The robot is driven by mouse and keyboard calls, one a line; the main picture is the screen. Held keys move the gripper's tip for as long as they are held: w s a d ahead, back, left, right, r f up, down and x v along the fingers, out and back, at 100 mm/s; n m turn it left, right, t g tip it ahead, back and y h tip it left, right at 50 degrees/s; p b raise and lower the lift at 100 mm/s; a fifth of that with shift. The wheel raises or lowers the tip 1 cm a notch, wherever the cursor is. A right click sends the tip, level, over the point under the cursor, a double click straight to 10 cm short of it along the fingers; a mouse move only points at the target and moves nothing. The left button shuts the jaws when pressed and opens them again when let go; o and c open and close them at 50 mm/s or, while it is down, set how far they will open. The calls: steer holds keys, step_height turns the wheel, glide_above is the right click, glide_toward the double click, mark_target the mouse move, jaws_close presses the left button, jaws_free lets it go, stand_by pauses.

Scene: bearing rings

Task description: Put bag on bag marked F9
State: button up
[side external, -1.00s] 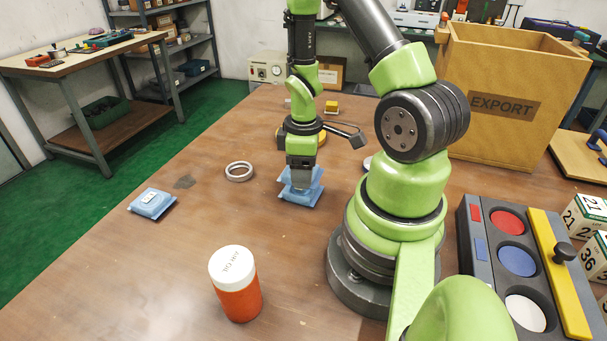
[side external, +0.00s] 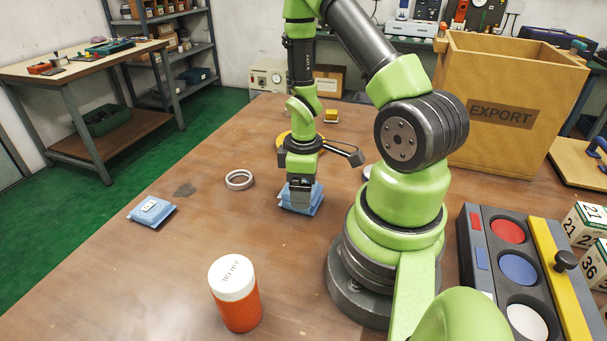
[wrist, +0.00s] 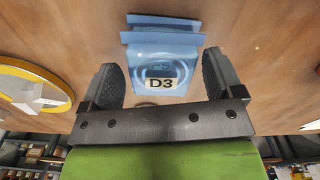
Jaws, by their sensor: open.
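A blue bag marked D3 (wrist: 163,72) lies between my fingers in the wrist view. It appears to rest on another blue bag (wrist: 160,21), whose edge shows beyond it and whose label is hidden. In the side view the two blue bags (side external: 314,202) form a low stack, partly covered by my gripper (side external: 300,203). My gripper is open around the upper bag, with a finger (wrist: 112,85) on each side in the wrist view. A third blue bag (side external: 152,210) lies alone at the left; its label is too small to read.
A white ring (side external: 240,179) lies left of the stack. An orange jar with a white lid (side external: 236,295) stands in front. A yellow-rimmed round thing (wrist: 35,85) is near the gripper. An EXPORT box (side external: 510,110) stands at the back right. The table's left part is mostly clear.

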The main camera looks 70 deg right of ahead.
step_height(320, 180, up, 12)
steer(key=s+a+r+m+t+y, duration=0.1)
steer(key=s+a+r+m+t, duration=0.1)
steer(key=a+r, duration=0.6)
steer(key=s+a+r+m+t+y, duration=0.1)
steer(key=a+r+m+t, duration=0.3)
steer(key=a+r, duration=0.4)
steer(key=shift+s+r+m+t, duration=0.15)
steer(key=shift+s+m+t, duration=0.2)
steer(key=shift+t, duration=0.25)
